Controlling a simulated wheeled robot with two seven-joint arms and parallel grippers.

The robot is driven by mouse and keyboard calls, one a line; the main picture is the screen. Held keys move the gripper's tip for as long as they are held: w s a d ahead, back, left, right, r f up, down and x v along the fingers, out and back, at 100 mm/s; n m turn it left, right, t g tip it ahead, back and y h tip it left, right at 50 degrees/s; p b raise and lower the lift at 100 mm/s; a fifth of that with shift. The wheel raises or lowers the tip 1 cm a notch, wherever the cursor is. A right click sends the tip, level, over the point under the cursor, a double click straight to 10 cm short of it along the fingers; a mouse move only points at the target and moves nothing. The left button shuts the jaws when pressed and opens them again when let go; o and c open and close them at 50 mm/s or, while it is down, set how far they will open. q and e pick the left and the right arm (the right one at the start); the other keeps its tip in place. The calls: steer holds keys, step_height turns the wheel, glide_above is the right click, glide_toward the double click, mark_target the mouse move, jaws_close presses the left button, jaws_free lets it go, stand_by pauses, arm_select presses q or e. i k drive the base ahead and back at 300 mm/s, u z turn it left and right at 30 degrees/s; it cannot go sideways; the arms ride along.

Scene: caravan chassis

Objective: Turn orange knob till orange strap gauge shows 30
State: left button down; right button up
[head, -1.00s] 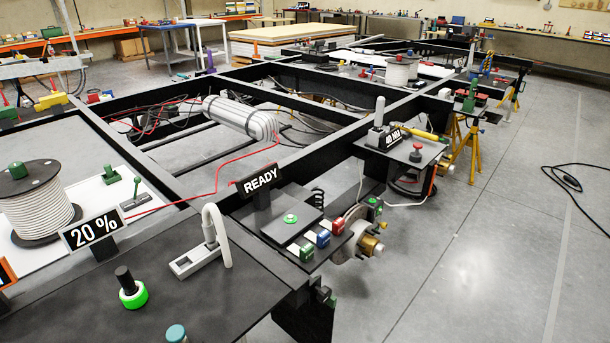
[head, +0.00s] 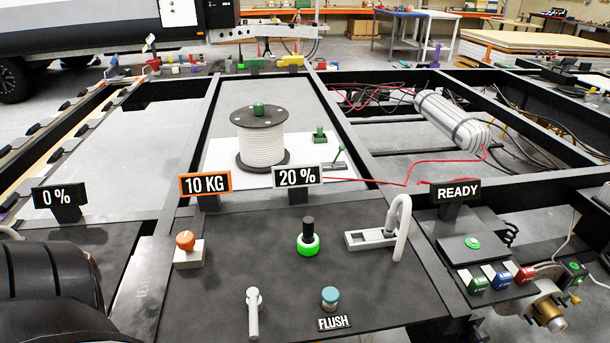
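The orange knob (head: 185,241) sits on a pale square base on the dark panel in the head view, left of centre. Behind it stands the orange-framed gauge (head: 206,184), which reads 10 KG. No strap can be made out at the gauge. A black rounded part of my own arm (head: 50,275) fills the lower left corner, left of the knob and apart from it. Neither gripper's fingertips show.
On the same panel stand a black knob with a green ring (head: 308,240), a white lever (head: 254,312), a teal FLUSH button (head: 329,298) and a hooked white tap (head: 395,230). A white cable spool (head: 262,140) stands behind. Signs read 0 %, 20 % and READY.

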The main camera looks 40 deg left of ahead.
mark_target(186, 241)
steer(key=u, duration=2.1)
